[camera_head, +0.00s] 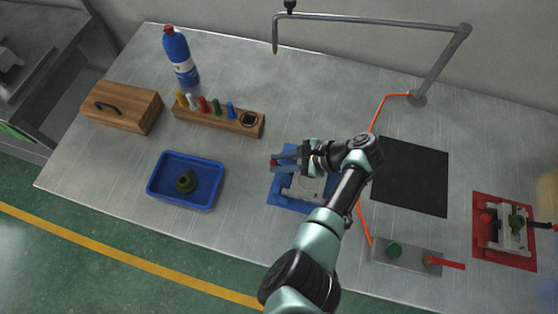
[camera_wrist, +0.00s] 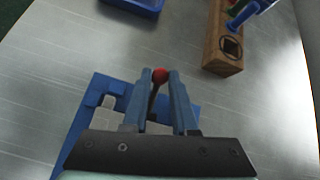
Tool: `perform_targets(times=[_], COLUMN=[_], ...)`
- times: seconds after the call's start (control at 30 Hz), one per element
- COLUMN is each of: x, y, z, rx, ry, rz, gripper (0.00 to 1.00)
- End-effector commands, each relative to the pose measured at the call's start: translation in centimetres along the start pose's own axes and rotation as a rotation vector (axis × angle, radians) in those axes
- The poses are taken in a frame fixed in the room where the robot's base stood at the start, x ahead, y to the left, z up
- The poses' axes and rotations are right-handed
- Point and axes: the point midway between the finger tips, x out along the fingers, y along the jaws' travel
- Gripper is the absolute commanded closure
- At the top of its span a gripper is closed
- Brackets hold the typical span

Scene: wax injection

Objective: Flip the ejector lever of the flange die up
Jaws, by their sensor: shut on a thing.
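A grey die (camera_head: 305,187) sits on a blue base plate (camera_head: 283,200) at the middle of the table, largely covered by my arm. In the wrist view, part of the die (camera_wrist: 108,102) and the blue plate (camera_wrist: 75,135) show below my gripper. My gripper (camera_head: 284,161) is over this die, with blue fingers pointing left. In the wrist view, my gripper (camera_wrist: 168,85) is shut on a dark lever with a red ball knob (camera_wrist: 160,75). The knob shows between the fingertips. The lever's lower end is hidden.
A second die (camera_head: 508,232) with a green part stands on a red plate (camera_head: 490,258) at right. A blue tray (camera_head: 150,190) holds a green part. A wooden rack (camera_head: 240,125), wooden box (camera_head: 125,105) and blue bottle (camera_head: 178,58) stand behind. A black mat (camera_head: 410,175) lies right.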

Motion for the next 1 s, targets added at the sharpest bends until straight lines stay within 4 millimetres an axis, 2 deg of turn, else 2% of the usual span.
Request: perform_targets(times=[0.1,0.13,0.3,0.67,0.77,1.0], x=[0.0,0.0,0.0,-0.4,-1.6,-6.8], y=[0.0,0.0,0.0,-0.1,-0.1,-0.1], z=[0.0,0.0,0.0,0.0,0.0,-0.1], rx=[0.001,0.001,0.001,0.000,0.000,0.000], ry=[0.001,0.002,0.002,0.004,0.005,0.006], rz=[-0.001,-0.001,-0.001,-0.002,-0.003,-0.005], gripper=[1.00,0.72,0.44,0.44,0.44,0.44])
